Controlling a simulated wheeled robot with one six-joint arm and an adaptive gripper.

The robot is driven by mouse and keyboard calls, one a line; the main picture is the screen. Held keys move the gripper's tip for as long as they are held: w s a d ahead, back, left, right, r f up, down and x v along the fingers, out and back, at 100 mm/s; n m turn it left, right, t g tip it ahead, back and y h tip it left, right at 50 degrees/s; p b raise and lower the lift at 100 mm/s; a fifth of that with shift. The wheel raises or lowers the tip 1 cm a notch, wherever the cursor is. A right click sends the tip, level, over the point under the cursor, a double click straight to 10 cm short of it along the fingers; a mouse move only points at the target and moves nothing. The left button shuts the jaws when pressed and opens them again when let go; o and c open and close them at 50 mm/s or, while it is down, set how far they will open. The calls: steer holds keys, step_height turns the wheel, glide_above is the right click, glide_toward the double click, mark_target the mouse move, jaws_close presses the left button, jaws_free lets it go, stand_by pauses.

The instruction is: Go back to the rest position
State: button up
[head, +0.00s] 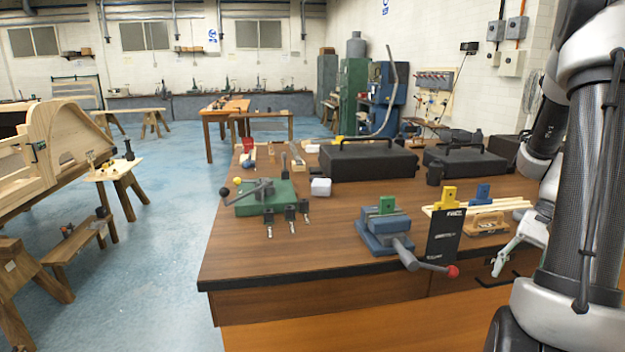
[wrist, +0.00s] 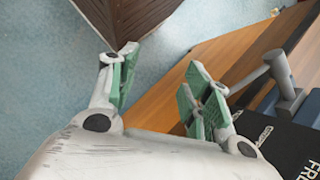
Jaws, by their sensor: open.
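My gripper (wrist: 163,78) is open and empty in the wrist view, its two green-padded fingers apart with only floor and the bench's wooden side behind them. In the head view my gripper (head: 499,262) hangs low at the right, beside the front edge of the wooden workbench (head: 290,245). My arm fills the right side of the head view and hides part of the bench's right end.
On the bench, a blue vise (head: 385,232) with a red-tipped handle stands beside a black lettered plate (head: 445,238). A wooden plane (head: 487,224), a green clamp fixture (head: 265,198) and black cases (head: 367,160) stand further along. Blue floor (head: 165,255) lies open at left.

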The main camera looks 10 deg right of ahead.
steer(key=s+a+r+n+t+h, duration=0.2)
steer(key=a+r+n+t+h, duration=0.1)
steer(key=a+r+n, duration=0.2)
steer(key=s+a+r+n+t+h, duration=0.2)
steer(key=a+r+n, duration=0.3)
steer(key=a+r, duration=0.4)
step_height(320, 180, up, 2)
steer(key=shift+s+a+r+t+h, duration=0.15)
steer(key=shift+s+t+h, duration=0.25)
steer(key=shift+s+t, duration=0.25)
stand_by(0.5)
